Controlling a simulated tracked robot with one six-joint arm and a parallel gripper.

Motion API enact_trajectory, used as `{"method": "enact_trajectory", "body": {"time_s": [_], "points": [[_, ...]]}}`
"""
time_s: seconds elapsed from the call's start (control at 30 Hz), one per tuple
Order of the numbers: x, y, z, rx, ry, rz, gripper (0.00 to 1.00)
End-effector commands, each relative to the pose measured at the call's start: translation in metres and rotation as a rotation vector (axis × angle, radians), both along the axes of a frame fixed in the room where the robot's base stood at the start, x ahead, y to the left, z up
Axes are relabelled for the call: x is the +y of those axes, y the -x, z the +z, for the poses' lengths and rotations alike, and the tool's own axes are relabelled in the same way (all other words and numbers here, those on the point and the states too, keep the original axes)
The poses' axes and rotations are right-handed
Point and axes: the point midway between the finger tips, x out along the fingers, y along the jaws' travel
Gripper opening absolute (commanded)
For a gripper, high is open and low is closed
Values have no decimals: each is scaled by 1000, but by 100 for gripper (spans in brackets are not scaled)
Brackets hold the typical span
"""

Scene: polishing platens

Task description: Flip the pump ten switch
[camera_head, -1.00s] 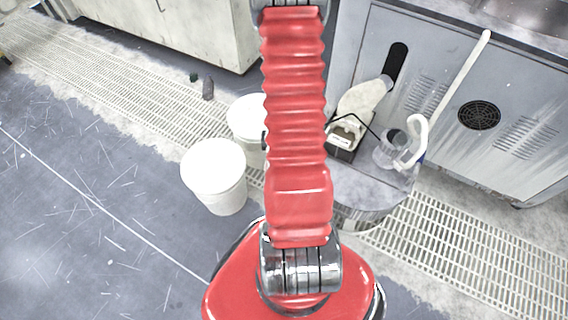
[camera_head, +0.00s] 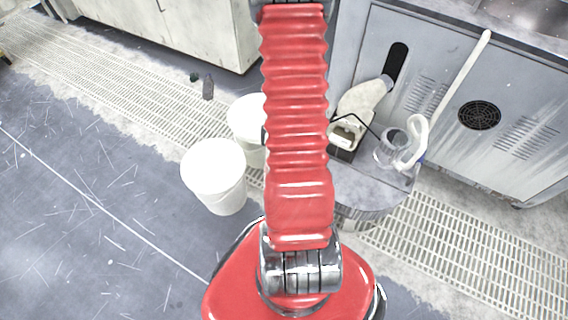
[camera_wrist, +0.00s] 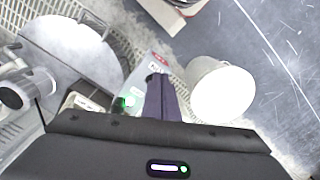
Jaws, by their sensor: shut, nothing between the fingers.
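My gripper (camera_wrist: 160,97) shows in the wrist view as dark fingers, closed together and empty. They point at a pale grey-green panel (camera_wrist: 150,66) with a small red mark on it. A small green light (camera_wrist: 128,102) glows just left of the fingers. I cannot make out the pump ten switch itself; the fingers and wrist body cover part of that area. In the head view a small pump unit (camera_head: 345,139) with a cream top stands on a round drum (camera_head: 368,190), beside my arm. My gripper is out of sight there.
Two white buckets, one nearer (camera_head: 214,177) and one behind it, stand left of my arm; one bucket (camera_wrist: 221,91) shows in the wrist view. A grey cabinet (camera_head: 480,85) is behind.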

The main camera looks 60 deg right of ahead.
Motion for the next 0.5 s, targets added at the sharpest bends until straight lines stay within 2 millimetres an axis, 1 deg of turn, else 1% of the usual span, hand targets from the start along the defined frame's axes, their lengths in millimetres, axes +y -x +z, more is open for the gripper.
{"method": "enact_trajectory", "body": {"time_s": [0.5], "points": [[0, 0, 30, 0, 0, -1, 0]]}}
